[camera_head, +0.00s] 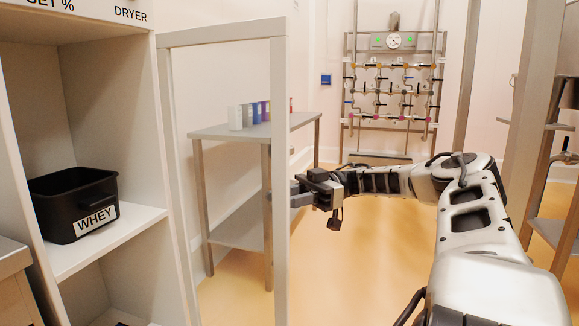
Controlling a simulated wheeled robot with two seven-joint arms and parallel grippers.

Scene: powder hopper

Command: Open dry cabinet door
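The dry cabinet (155,170) stands at the left, with "DRYER" lettered on its top panel. Its door (280,120), a pale grey frame with a clear pane, stands swung open, out from the cabinet's right side. My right gripper (292,194) is at the door's free upright, about halfway up. Its fingertips are at or very near that upright, and a small dark piece shows just left of it. The fingers are partly hidden and small, so I cannot tell whether they grip anything. My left gripper is out of view.
A black bin (75,205) labelled "WHEY" sits on a cabinet shelf. Behind the door is a steel table (215,133) with several small boxes. A panel of pipes and valves (393,90) is on the back wall. A steel rack (545,125) stands at right. Open floor lies between.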

